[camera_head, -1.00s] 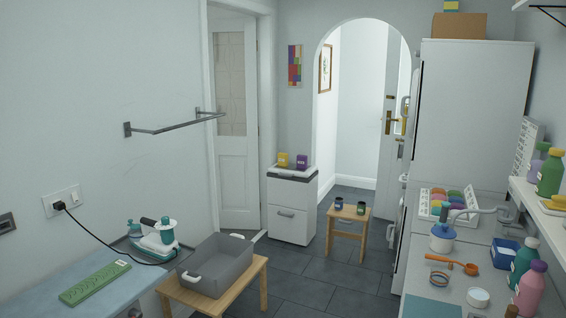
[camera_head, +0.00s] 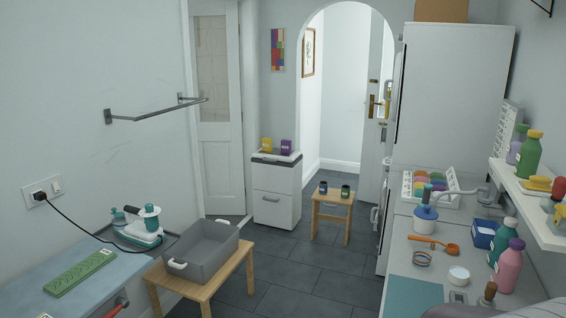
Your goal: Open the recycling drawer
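A white two-front bin cabinet (camera_head: 276,211) with a dark band under its white top stands against the back wall, left of the archway. I see no label that says which one is the recycling drawer. A yellow box (camera_head: 266,145) and a purple box (camera_head: 287,146) stand on its top. Neither of my grippers is in view.
A wooden stool (camera_head: 332,214) with two small jars stands right of the cabinet. A grey tub (camera_head: 202,249) sits on a low wooden table in the left foreground. A cluttered counter (camera_head: 403,262) runs along the right. Dark tiled floor (camera_head: 300,268) is clear between.

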